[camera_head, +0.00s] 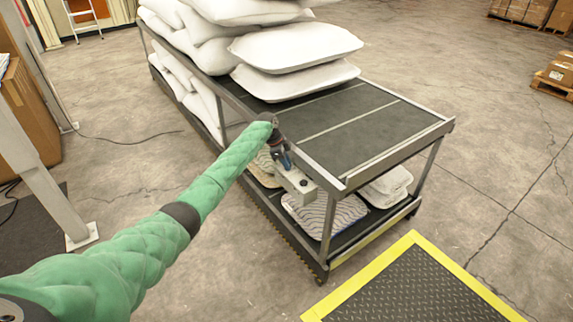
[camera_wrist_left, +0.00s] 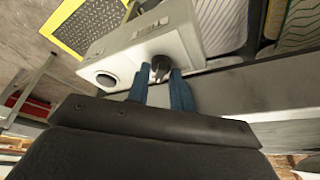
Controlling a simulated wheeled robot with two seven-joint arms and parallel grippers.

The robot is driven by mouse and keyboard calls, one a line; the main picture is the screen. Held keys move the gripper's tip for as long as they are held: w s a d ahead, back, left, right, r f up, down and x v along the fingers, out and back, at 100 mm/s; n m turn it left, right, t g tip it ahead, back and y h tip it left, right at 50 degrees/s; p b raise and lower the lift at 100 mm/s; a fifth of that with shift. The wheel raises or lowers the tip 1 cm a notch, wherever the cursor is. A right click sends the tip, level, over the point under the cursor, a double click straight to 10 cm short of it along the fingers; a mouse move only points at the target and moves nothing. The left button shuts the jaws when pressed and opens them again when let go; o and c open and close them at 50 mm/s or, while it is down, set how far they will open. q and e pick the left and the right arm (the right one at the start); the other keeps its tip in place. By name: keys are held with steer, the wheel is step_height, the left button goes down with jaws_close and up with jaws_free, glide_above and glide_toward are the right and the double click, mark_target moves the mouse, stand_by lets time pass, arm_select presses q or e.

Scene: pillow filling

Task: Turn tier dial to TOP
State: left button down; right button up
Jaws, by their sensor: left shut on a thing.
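The tier dial is a small dark knob (camera_wrist_left: 160,68) on a pale grey control box (camera_wrist_left: 122,65), between my fingertips in the left wrist view. The same box (camera_head: 296,184) is fixed to the near side of the cart (camera_head: 364,103) in the head view. My left gripper (camera_head: 287,164) reaches it from the left, and its blue fingers (camera_wrist_left: 160,84) are shut on the knob. A round dark button (camera_wrist_left: 105,80) is on the box beside the knob. The dial's markings cannot be read. My right gripper is not in view.
White pillows (camera_head: 296,47) are stacked on the cart's far top end; its near top is bare. A yellow-edged black mat (camera_head: 411,289) lies on the floor in front. A ladder (camera_head: 82,16) stands far left.

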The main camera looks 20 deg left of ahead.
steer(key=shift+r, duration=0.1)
arm_select(q)
steer(key=c, duration=1.3)
jaws_free()
steer(key=shift+o, duration=0.2)
steer(key=shift+a+r, duration=0.25)
steer(key=shift+r, duration=0.15)
steer(key=b+v, duration=0.1)
steer(key=v, duration=0.6)
steer(key=shift+b, duration=0.3)
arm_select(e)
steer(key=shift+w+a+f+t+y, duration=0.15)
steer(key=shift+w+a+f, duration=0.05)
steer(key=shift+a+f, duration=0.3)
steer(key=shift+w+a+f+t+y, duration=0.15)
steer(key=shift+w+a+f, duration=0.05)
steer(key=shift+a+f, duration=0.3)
arm_select(q)
steer(key=shift+f, duration=0.1)
